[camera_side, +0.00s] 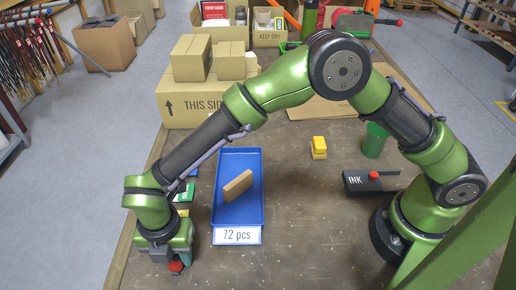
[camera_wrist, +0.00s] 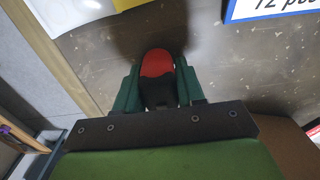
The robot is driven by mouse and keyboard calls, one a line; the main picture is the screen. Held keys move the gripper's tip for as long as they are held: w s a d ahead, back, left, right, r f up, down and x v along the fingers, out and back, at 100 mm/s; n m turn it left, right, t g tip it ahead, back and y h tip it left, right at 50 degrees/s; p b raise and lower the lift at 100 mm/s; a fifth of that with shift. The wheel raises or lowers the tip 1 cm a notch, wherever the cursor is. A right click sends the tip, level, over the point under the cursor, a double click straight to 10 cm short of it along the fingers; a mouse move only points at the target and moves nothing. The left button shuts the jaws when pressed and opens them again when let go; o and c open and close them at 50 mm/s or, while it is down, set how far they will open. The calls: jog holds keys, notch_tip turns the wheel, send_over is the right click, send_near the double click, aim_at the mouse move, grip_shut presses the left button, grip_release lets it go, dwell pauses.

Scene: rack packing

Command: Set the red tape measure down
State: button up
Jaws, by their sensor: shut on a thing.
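The red tape measure (camera_side: 176,267) is red with a dark part. It shows below my gripper (camera_side: 172,258) near the front left of the table (camera_side: 290,240). In the wrist view the red tape measure (camera_wrist: 157,63) sits between the two green fingers of my gripper (camera_wrist: 158,85), which are shut on it. Its red end sticks out past the fingertips. The gripper hides part of it. I cannot tell whether it touches the table top.
Green and yellow items (camera_side: 184,193) lie behind. A yellow block (camera_side: 319,148), green cup (camera_side: 375,140) and ink pad (camera_side: 370,182) stand right. Cardboard boxes (camera_side: 190,105) are at the back.

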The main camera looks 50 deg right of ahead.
jog(key=o, duration=1.2)
jog(key=shift+f, duration=0.15)
jog(key=shift+c, duration=0.2)
